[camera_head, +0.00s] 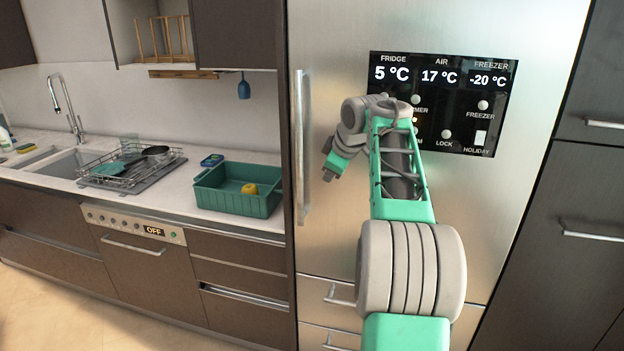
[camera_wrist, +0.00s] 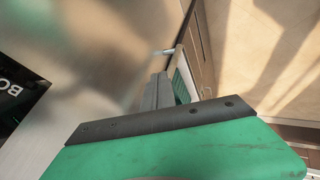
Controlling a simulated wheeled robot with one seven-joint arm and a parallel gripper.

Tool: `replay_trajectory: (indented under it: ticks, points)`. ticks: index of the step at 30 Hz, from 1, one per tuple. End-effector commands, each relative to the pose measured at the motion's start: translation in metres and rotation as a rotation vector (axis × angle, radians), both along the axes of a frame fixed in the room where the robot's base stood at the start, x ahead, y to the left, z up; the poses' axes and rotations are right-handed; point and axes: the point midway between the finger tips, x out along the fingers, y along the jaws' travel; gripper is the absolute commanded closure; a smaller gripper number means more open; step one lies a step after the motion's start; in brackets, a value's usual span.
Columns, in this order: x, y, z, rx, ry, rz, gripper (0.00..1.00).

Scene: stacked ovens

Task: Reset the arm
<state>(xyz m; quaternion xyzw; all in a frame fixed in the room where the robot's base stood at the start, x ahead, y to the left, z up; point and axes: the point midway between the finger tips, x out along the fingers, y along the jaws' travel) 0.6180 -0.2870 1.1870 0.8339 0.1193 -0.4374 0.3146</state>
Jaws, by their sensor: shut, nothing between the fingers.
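My gripper (camera_head: 331,160) is in front of the steel fridge door (camera_head: 335,230), just right of its long vertical handle (camera_head: 301,140). My arm is raised and bent, with the gripper pointing left and down in the head view. The gripper looks shut and holds nothing. In the wrist view, the green gripper body fills the bottom and the grey shut fingers (camera_wrist: 158,92) show beyond it. From these views I cannot tell whether the fingers touch the door.
A black display panel (camera_head: 494,100) is on the fridge behind my arm. Left of the fridge, a counter holds a green bin (camera_head: 215,199) with a yellow item inside, a dish rack (camera_head: 110,176) and a sink (camera_head: 70,162). Dark cabinets stand at the right.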

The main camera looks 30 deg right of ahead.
Motion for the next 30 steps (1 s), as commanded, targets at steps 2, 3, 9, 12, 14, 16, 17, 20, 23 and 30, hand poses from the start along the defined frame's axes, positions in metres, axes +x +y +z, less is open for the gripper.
replay_trajectory:
  ticks: [2, 3, 9, 12, 14, 16, 17, 20, 23, 30]
  points:
    - [-0.002, -0.001, 0.001, 0.003, 0.001, -0.004, 1.00]
    - [-0.002, -0.001, 0.001, 0.011, 0.000, -0.015, 1.00]
    - [-0.007, -0.014, -0.028, 0.227, -0.001, -0.351, 1.00]
    - [-0.030, -0.014, -0.092, 0.352, 0.093, -0.546, 1.00]
    - [-0.051, -0.010, -0.129, 0.411, 0.155, -0.659, 1.00]
    - [-0.087, 0.001, -0.166, 0.466, 0.226, -0.804, 1.00]
    - [-0.103, 0.010, -0.178, 0.482, 0.253, -0.860, 1.00]
    - [-0.157, 0.054, -0.212, 0.501, 0.341, -0.991, 1.00]
    - [-0.207, 0.104, -0.231, 0.478, 0.407, -1.036, 1.00]
    - [-0.289, 0.207, -0.243, 0.382, 0.445, -0.891, 1.00]
